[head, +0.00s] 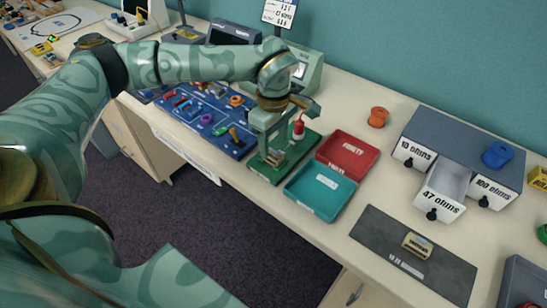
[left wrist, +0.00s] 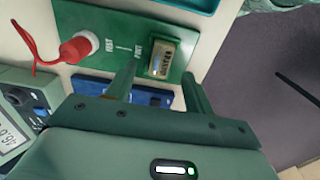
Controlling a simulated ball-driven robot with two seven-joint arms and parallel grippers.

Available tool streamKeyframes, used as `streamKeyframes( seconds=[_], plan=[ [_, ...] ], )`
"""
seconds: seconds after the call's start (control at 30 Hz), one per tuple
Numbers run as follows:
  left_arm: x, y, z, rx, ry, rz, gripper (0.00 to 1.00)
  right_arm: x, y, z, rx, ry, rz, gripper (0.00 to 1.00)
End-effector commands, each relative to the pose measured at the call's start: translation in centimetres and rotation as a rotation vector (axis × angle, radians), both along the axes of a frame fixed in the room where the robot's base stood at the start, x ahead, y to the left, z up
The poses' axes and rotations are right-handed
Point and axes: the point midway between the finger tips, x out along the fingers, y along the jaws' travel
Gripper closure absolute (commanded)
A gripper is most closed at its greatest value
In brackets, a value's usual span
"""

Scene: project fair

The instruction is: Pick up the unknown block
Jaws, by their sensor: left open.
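A small tan block with a dark marked face sits on the green test board (head: 258,168), close to my left gripper (head: 277,141). In the left wrist view this block (left wrist: 162,58) lies just beyond and between the spread fingertips of the left gripper (left wrist: 160,82). The fingers are open and do not appear closed on it. A second tan block (head: 417,244) lies on the dark grey mat (head: 378,236) at the front right. I cannot tell from the markings which block is the unknown one. My right gripper is out of view.
A red plug (left wrist: 76,48) with a cord stands on the board beside the block. A red tray (head: 349,147) and a teal tray (head: 318,190) stand just right. A blue panel of parts (head: 205,117) lies left. Labelled drawers (head: 440,192), one open, are at the right.

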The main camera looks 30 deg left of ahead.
Motion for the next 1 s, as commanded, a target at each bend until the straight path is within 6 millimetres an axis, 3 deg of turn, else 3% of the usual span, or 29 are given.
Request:
streamKeyframes(
  seconds=[0.2,0.47,0.63,0.67,1.0],
  plan=[
    [-0.1,0.2,-3.9,0.0,0.004,0.001,0.47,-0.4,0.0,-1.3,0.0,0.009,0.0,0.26],
    [-0.1,0.2,-4.3,-0.001,0.0,0.001,0.47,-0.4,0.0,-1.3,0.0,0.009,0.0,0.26],
    [-0.1,0.2,-4.3,0.0,0.0,0.001,0.92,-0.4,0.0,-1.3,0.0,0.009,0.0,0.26],
    [-0.1,0.2,-4.3,0.0,0.0,0.001,0.96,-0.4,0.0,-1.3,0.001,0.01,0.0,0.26],
    [-0.1,0.2,-4.0,0.0,-0.001,0.001,0.96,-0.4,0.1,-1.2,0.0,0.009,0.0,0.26]
  ],
)
